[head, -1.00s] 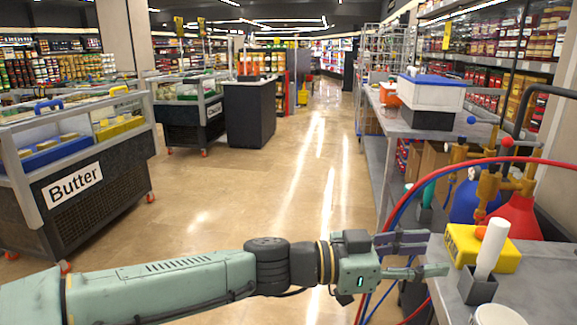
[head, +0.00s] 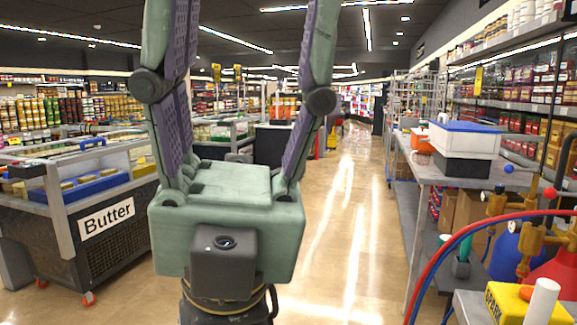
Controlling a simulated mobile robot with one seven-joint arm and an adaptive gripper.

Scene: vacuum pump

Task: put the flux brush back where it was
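My gripper (head: 242,40) is large and close in the head view, left of centre, with its fingers pointing up. The two fingers, green outside with purple pads, stand wide apart with nothing between them. Their tips run past the top edge of the picture. I cannot pick out a flux brush for certain. A white cylinder (head: 541,301) stands upright beside a yellow block (head: 508,302) on the near worktop at the bottom right. A teal cylinder (head: 465,248) stands in a grey holder further back. My gripper is well left of these and touches none of them.
Red and blue hoses (head: 437,262) arc over the worktop's left side. A red tank (head: 553,272) and brass valves stand at the right. A long grey table (head: 433,172) bears a blue-lidded box (head: 466,140). A butter freezer (head: 105,225) stands left. The aisle floor is clear.

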